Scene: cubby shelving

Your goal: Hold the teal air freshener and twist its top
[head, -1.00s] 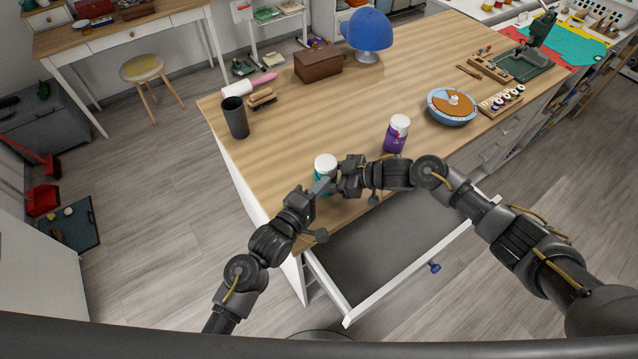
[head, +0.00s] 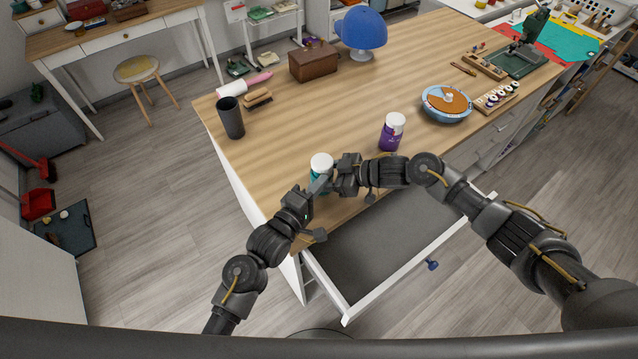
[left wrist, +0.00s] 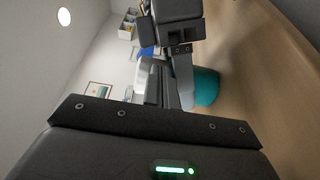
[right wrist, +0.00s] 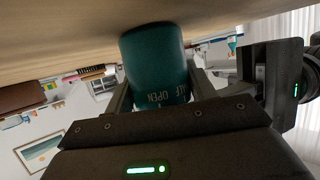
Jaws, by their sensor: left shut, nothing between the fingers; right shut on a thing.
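The teal air freshener (head: 316,181) stands upright near the front left corner of the wooden table, with a white top (head: 321,162). My right gripper (head: 331,182) is shut on its teal body; the right wrist view shows the body (right wrist: 155,62), with printed lettering, between the fingers (right wrist: 160,92). My left gripper (head: 317,188) is shut and empty, close in front of the air freshener.
A purple bottle with a white cap (head: 391,132) stands to the right behind my right gripper. A dark cup (head: 231,118) stands at the left table edge. An open, empty drawer (head: 375,246) lies below my arms. The table's middle is clear.

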